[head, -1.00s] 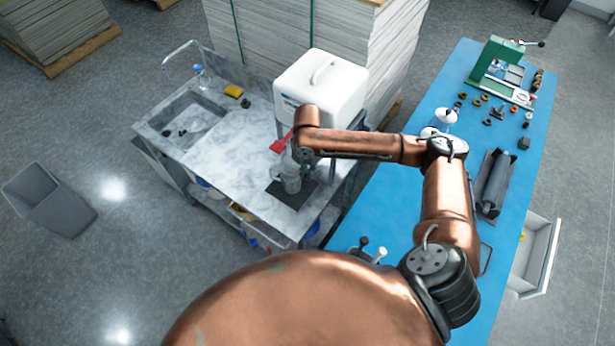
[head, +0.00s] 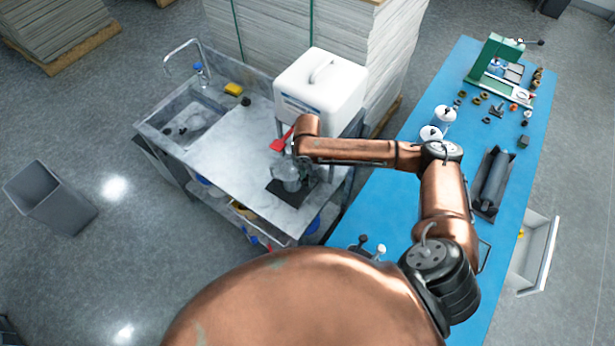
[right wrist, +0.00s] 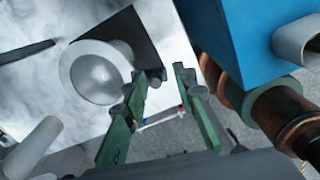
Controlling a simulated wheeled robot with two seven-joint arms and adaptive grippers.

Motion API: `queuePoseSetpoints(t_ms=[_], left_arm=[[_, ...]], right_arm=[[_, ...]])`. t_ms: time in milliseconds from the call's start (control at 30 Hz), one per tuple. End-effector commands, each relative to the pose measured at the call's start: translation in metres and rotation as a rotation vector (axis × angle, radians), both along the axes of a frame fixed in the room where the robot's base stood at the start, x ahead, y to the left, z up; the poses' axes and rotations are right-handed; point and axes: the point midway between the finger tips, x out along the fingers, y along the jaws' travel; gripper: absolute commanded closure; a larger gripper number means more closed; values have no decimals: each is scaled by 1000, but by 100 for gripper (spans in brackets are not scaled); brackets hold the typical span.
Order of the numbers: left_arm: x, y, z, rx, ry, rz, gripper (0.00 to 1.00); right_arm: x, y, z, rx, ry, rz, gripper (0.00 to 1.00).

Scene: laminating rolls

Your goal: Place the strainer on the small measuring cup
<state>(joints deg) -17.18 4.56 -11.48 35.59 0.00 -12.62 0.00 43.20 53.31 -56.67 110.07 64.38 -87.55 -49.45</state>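A round, pale, wide-rimmed piece with a bowl-like middle (right wrist: 95,74), which looks like the strainer, sits over the dark mat in the right wrist view. In the head view a greyish, see-through piece (head: 287,180) stands on that mat, and I cannot separate strainer from small measuring cup there. My right gripper (right wrist: 168,74) has its green fingers apart with nothing visible between them, just beside the round rim. In the head view its fingers are mostly hidden by my arm. My left gripper is not in view.
The dark mat (head: 309,190) lies on the marble counter (head: 225,160) near its front corner. A white tank (head: 322,85) stands close behind, with a red part (head: 281,144) near my wrist. The sink (head: 187,118) is at left. A blue table (head: 400,200) is at right.

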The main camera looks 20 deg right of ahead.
Motion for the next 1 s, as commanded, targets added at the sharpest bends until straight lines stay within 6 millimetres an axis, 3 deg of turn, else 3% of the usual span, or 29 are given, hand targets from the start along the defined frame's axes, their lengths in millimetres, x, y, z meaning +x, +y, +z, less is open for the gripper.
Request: queuePoseSetpoints(t_ms=[367, 467, 800, 1000], left_arm=[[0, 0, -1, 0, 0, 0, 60], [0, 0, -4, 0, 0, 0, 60], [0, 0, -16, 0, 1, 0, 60], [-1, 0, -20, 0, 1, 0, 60]], right_arm=[[1, 0, 6, 0, -2, 1, 72], [1, 0, 18, 0, -3, 0, 72], [1, 0, 89, 0, -5, 0, 72], [0, 0, 116, 1, -2, 0, 72]])
